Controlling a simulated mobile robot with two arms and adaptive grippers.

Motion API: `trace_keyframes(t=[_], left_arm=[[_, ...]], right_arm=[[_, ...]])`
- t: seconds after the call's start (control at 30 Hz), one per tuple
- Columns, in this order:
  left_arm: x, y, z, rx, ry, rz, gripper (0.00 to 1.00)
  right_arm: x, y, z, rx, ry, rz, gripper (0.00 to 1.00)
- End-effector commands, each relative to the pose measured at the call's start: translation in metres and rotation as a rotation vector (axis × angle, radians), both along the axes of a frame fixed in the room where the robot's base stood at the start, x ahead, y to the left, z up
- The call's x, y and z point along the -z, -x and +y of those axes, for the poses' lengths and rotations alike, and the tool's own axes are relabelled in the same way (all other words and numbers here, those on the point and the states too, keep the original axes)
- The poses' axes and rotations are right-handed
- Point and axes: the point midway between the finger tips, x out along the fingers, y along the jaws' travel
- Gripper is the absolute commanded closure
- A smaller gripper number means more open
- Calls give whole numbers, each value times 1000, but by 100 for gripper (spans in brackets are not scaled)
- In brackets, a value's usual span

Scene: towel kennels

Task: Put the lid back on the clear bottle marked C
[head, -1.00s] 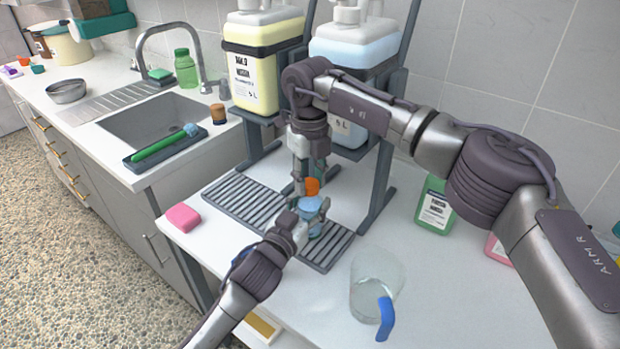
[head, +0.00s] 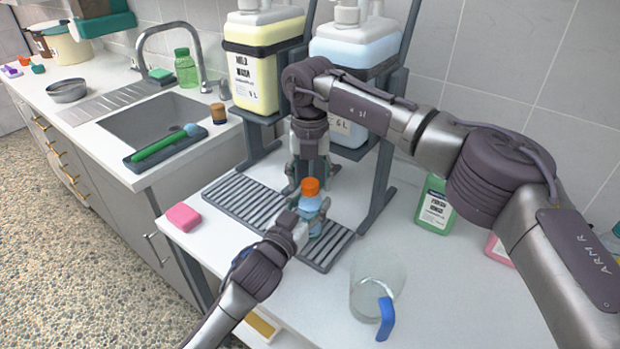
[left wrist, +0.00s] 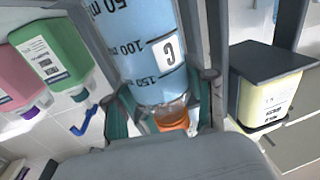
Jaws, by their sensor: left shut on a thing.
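The clear bottle marked C (head: 311,204) holds blue liquid and stands upright over the grey slatted rack. My left gripper (head: 313,213) is shut around its body. In the left wrist view the bottle (left wrist: 150,45) appears upside down, with its C label and volume marks showing, between the fingers of the left gripper (left wrist: 165,100). The orange lid (head: 311,186) sits at the top of the bottle's neck; it also shows in the left wrist view (left wrist: 172,119). Whether it is screwed tight cannot be told.
The slatted rack (head: 232,204) lies under two large dispensers, yellow (head: 262,85) and blue (head: 350,52). A clear jug with a blue handle (head: 375,285) stands front right. A green container (head: 436,208) is behind it. A pink sponge (head: 183,217) lies left.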

Motion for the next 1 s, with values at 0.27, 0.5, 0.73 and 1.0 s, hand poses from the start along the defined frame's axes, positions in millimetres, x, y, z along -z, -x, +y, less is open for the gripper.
trace_keyframes(t=[0.27,0.5,0.73,1.0], left_arm=[[1,0,0,0,0,2,100],[1,0,0,0,1,3,100],[1,0,0,0,0,2,100],[1,0,0,0,0,2,100]], right_arm=[[-8,0,0,-1,0,-1,38],[-39,0,0,-1,1,-1,38],[-45,0,0,-1,0,1,38],[-47,0,0,-71,0,0,42]])
